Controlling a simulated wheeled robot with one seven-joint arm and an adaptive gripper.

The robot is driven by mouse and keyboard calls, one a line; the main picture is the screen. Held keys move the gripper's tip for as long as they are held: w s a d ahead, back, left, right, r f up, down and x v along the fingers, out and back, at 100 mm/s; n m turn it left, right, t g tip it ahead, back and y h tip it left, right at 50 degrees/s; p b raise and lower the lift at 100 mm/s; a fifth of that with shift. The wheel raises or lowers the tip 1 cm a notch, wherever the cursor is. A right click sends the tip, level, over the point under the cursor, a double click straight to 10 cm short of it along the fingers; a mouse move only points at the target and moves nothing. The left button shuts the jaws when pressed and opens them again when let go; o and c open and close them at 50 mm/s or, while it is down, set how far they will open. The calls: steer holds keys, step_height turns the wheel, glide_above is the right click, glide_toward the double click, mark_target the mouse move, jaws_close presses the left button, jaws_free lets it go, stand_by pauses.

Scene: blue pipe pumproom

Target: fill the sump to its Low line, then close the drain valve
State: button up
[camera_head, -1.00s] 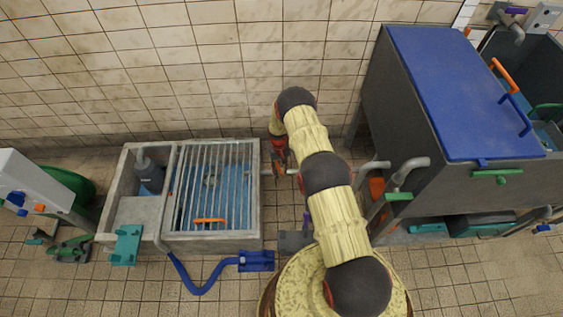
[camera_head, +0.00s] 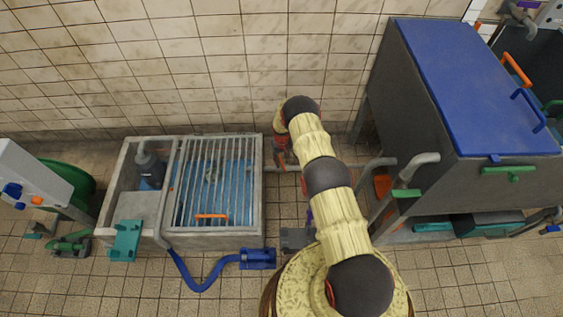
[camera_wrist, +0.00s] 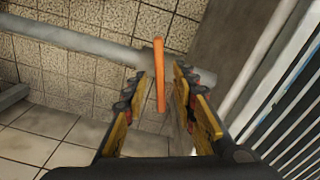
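The sump (camera_head: 254,205) is a grey concrete basin at left in the head view, partly covered by a bar grate (camera_head: 215,165). Blue water (camera_head: 235,185) shows under the bars; no Low line can be made out. A grey pipe (camera_wrist: 75,40) runs beside the sump, and an orange lever (camera_wrist: 159,75) stands on it in the wrist view, probably the drain valve handle. My gripper (camera_wrist: 157,88) is open, with one yellow-and-black finger on each side of the lever and gaps visible. In the head view my gripper (camera_head: 281,150) is small and the lever is hidden.
A dark tank with a blue lid (camera_head: 470,85) stands at right, with a green-handled tap (camera_head: 408,192) on its near side. A blue hose (camera_head: 200,285) lies on the floor before the sump. A white cabinet (camera_head: 35,185) stands at far left. The tiled wall is behind.

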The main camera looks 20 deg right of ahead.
steer(key=c, duration=0.3)
steer(key=c, duration=0.4)
jaws_close()
